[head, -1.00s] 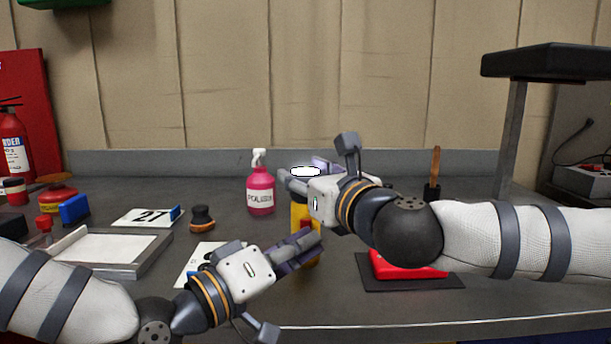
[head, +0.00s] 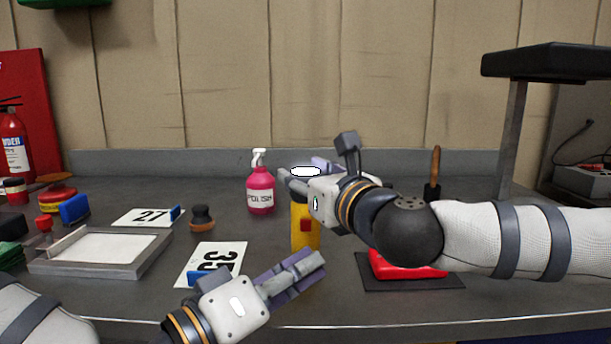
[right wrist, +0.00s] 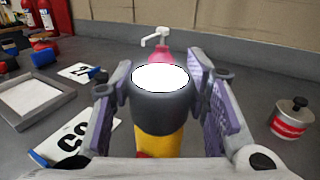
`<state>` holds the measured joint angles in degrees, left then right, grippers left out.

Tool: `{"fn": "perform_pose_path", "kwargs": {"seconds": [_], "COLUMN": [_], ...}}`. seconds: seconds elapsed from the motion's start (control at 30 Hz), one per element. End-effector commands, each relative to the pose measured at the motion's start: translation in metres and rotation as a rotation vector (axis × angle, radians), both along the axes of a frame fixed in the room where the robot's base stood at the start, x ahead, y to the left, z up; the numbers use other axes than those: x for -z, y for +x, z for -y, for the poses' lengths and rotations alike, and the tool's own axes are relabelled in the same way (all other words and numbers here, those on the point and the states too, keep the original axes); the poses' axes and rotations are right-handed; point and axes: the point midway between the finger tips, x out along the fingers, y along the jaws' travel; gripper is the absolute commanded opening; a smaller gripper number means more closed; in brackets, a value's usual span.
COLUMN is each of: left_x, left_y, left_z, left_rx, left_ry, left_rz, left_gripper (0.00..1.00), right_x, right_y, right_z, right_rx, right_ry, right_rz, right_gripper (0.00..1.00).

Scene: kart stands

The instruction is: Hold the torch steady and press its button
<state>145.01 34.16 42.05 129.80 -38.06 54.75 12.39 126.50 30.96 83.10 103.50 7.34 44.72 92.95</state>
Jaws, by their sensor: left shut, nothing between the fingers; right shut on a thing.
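The torch (head: 304,236) stands upright on the bench, with a yellow body, a dark head and a white glowing top. A red button (head: 306,225) shows on the near side of its body. My right gripper (head: 303,174) is shut on the torch's head; in the right wrist view the dark head (right wrist: 163,110) sits between its purple pads. My left gripper (head: 312,266) is shut and empty, in front of and below the torch, apart from the button.
A pink polish bottle (head: 260,192) stands behind and left of the torch. Number cards (head: 222,258), a round brush (head: 202,217) and a grey tray (head: 50,266) lie to the left. A red object on a dark mat (head: 372,286) is at the right.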

Motion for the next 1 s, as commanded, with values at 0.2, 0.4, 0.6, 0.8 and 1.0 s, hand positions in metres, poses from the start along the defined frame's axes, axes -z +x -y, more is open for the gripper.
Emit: {"fn": "perform_pose_path", "kwargs": {"seconds": [0.2,0.4,0.6,0.8,1.0], "left_x": [0.0,0.0,0.0,0.0,0.0], "left_y": [0.0,0.0,0.0,0.0,0.0], "left_z": [0.0,0.0,0.0,0.0,0.0], "left_rx": [0.001,0.001,0.001,0.001,0.001], "left_ry": [0.001,0.001,0.001,0.001,0.001], "left_rz": [0.0,0.0,0.0,0.0,0.0], "left_gripper": [0.0,0.0,0.0,0.0,0.0], "right_x": [0.0,0.0,0.0,0.0,0.0], "right_y": [0.0,0.0,-0.015,-0.065,-0.099], "right_z": [0.0,0.0,0.008,0.034,0.051], "right_rx": [0.0,0.0,-0.001,0.0,0.001], "right_ry": [0.0,0.0,0.0,0.0,0.0], "right_rz": [0.0,0.0,0.0,0.001,0.001], "right_gripper": [0.66,0.66,0.66,0.66,0.66]}}
